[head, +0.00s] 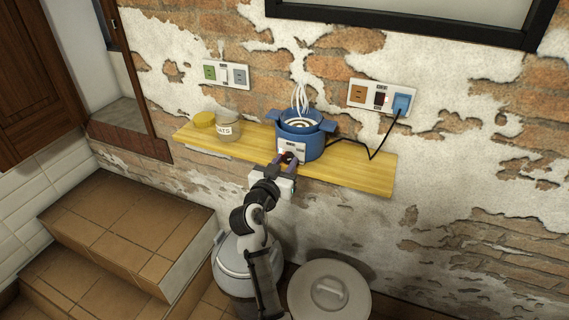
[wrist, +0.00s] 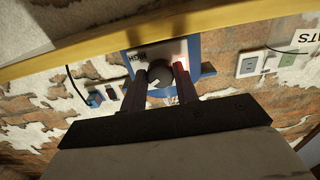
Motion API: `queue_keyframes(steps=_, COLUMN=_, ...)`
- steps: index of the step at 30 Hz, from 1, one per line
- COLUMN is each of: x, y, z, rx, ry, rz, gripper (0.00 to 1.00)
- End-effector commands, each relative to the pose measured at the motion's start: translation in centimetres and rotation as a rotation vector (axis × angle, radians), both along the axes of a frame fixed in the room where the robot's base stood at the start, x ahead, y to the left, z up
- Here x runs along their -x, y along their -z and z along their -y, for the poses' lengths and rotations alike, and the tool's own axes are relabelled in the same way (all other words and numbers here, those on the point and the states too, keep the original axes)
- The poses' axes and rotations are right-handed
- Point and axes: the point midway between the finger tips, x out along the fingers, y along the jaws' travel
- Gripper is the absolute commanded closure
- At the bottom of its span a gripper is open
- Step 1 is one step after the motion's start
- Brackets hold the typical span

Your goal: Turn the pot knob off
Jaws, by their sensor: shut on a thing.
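The blue pot (head: 301,141) stands on the yellow wooden shelf (head: 360,177), with white steam rising from it. Its pale front panel (head: 293,148) faces me. The dark round knob (wrist: 160,76) is on that panel, beside a small label that seems to read HIGH (wrist: 137,57). A reddish glow shows beside my finger on the panel. My gripper (head: 286,162) is at the pot's front. In the wrist view my gripper (wrist: 161,82) has one finger on each side of the knob and is shut on it. The knob's pointer direction is hard to tell.
A black cord runs to a blue plug (head: 401,103) in the right wall socket. Another socket plate (head: 226,75) is at left. A round pale lid (head: 329,291) is below.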

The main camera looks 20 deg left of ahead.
Motion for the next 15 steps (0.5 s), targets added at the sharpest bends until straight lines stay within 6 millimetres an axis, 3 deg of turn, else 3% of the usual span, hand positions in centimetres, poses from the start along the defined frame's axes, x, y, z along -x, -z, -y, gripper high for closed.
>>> queue_keyframes(steps=8, x=0.02, y=-0.02, z=0.01, rx=0.099, ry=0.0, rz=-0.003, gripper=0.93)
queue_keyframes(steps=15, x=0.02, y=-0.08, z=0.04, rx=0.291, ry=0.0, rz=-0.01, gripper=0.93)
